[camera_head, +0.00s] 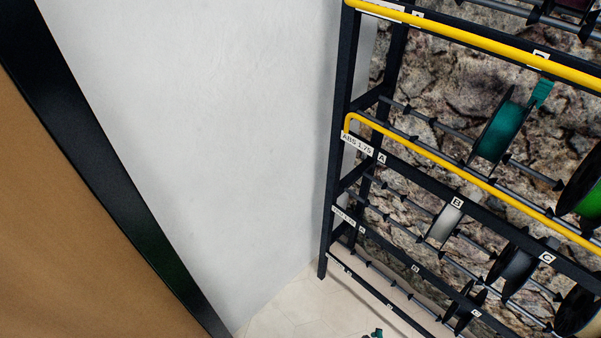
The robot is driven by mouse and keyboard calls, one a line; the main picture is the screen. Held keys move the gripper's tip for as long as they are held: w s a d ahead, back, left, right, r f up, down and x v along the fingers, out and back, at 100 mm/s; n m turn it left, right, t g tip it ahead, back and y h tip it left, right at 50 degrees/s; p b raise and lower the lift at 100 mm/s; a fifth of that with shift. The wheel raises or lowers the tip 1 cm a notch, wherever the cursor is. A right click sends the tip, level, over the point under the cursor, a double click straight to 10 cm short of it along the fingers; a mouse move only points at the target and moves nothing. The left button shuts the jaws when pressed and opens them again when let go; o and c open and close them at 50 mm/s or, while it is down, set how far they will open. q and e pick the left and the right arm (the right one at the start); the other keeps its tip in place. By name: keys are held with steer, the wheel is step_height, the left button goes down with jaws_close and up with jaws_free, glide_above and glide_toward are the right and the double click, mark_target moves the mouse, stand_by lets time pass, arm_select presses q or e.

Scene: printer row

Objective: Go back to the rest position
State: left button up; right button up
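Neither of my grippers shows in the head view, so I cannot see whether they are open or shut or holding anything. No part of my arms is clearly in the picture.
A black spool rack (342,150) with yellow rails fills the right side. It bears a teal spool (497,130), a pale spool (445,222) and several others. A white wall (210,120) is behind. A brown panel with a black edge (100,170) stands left. Pale floor (300,310) shows between.

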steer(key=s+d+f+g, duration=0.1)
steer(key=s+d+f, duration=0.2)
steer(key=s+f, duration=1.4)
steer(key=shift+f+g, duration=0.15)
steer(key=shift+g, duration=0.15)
